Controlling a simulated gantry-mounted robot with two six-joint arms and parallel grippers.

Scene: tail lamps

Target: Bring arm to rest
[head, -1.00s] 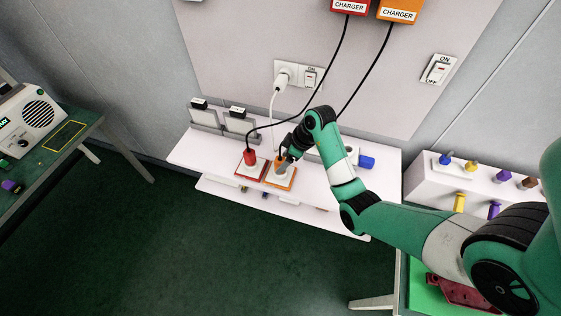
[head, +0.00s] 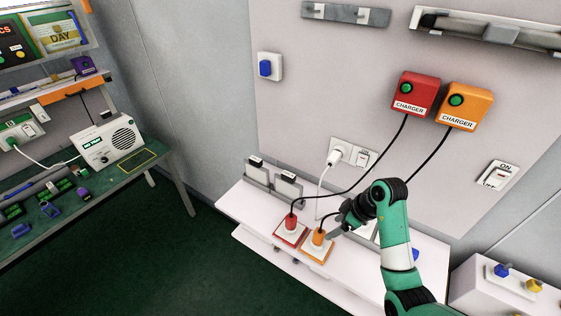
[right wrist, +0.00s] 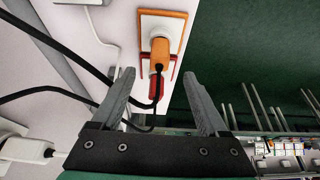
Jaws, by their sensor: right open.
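My right gripper (head: 339,226) is at the white shelf, just right of the orange plug. In the right wrist view the gripper (right wrist: 160,88) has its two fingers spread with nothing held between them. The orange plug (head: 318,237) sits on an orange-edged plate, with a black cable running up. It also shows ahead of the fingers in the right wrist view (right wrist: 159,55). A red plug (head: 291,222) sits on a red-edged plate beside it. My left gripper is in neither current view.
A red charger (head: 415,93) and an orange charger (head: 465,105) with green buttons hang on the wall. Black cables hang near my right arm. A white plug (head: 336,156) is in the wall socket. A bench with a radio (head: 108,142) stands left. The floor between is clear.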

